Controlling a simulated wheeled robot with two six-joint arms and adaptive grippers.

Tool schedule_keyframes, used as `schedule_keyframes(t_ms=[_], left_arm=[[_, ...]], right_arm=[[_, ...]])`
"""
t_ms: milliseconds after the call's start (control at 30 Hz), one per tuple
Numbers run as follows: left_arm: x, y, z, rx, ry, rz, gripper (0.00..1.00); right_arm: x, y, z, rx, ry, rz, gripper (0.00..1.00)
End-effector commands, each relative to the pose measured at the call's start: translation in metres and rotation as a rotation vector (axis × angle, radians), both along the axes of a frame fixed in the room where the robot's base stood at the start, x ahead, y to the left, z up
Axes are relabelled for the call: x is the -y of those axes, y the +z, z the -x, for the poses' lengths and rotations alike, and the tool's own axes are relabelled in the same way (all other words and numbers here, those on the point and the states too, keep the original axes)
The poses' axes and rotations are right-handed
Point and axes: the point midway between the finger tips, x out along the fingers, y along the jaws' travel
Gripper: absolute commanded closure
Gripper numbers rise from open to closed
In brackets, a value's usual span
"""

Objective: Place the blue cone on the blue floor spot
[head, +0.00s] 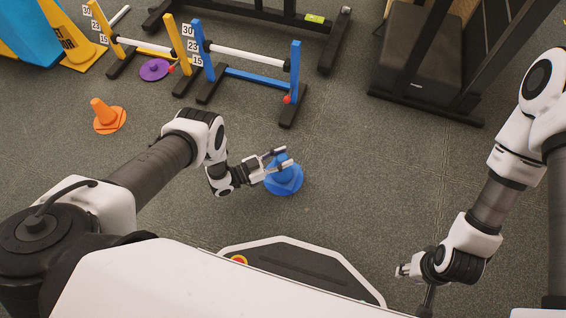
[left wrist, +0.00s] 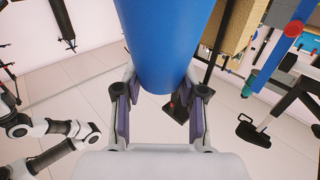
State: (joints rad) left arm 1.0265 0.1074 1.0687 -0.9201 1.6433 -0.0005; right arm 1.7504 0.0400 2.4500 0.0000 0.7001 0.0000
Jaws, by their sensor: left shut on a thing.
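The blue cone (head: 284,180) is in the middle of the head view, its top between the fingers of my left gripper (head: 277,161). My left gripper is shut on it. In the left wrist view the blue cone (left wrist: 165,45) fills the top middle, between the two fingers. A round blue shape surrounds the cone's foot in the head view; I cannot tell whether it is only the cone's base or also the blue floor spot. My right gripper (head: 408,271) is low at the right, away from the cone; its opening is not clear.
A purple disc (head: 155,69) lies by a yellow hurdle (head: 177,45). A blue hurdle (head: 252,80) stands behind the blue cone. A black bench (head: 420,60) is at the upper right. The floor between is clear.

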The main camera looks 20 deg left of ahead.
Motion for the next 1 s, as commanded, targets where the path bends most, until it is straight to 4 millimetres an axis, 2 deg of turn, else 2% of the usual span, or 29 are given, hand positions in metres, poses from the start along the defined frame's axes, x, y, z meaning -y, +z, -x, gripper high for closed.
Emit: schedule_keyframes(t_ms=[33,100,167,533,567,600,633,1000], left_arm=[[0.000,-0.006,-0.011,0.004,0.000,0.000,1.00],[0.000,-0.028,-0.008,-0.001,0.000,0.000,1.00],[0.000,-0.037,-0.008,0.001,0.000,0.001,1.00],[0.000,-0.040,-0.008,0.000,0.000,0.000,1.00],[0.000,-0.040,-0.008,0.000,0.000,0.000,0.57],[0.000,-0.038,-0.008,0.000,0.000,0.000,0.43],[0.000,-0.038,-0.008,0.000,0.000,0.000,0.35],[-0.001,-0.034,-0.007,-0.001,0.000,-0.001,0.35]], right_arm=[[0.000,-0.011,0.000,0.000,0.000,0.000,0.60],[0.000,-0.026,0.000,0.000,0.000,0.000,0.60],[0.000,-0.032,0.000,-0.001,0.000,0.000,0.60],[0.000,-0.033,0.000,0.000,0.000,0.000,0.60],[0.000,-0.033,0.000,0.000,0.000,0.000,0.60],[0.000,-0.032,0.000,-0.001,0.000,0.000,0.60],[0.000,-0.032,0.000,-0.001,0.000,0.000,0.60],[0.000,-0.027,0.000,0.000,0.000,0.000,0.60]])
